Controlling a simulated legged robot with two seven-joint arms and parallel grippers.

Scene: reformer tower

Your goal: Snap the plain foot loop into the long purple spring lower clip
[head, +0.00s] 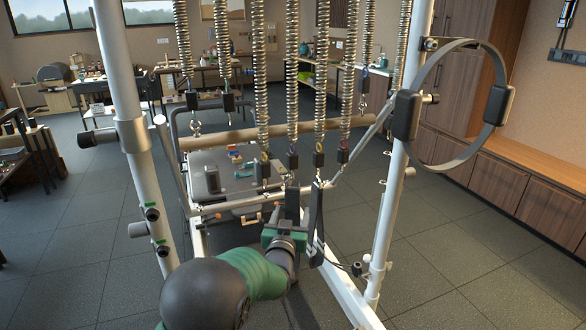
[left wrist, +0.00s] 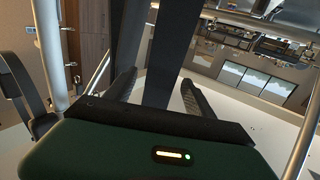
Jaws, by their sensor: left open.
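A dark plain strap, which looks like the plain foot loop (head: 292,204), hangs upright in the middle of the tower. A dark strap (left wrist: 162,50) runs between my left fingers in the left wrist view. My left gripper (head: 287,222) is open at the lower part of the plain strap; it also shows in the left wrist view (left wrist: 158,82). I cannot tell whether the fingers touch the strap. My right gripper is out of view.
A second strap with pale marks (head: 317,225) hangs close to the right of my gripper. White tower posts (head: 395,200) stand at both sides. A large grey ring (head: 440,160) is fixed to the right post.

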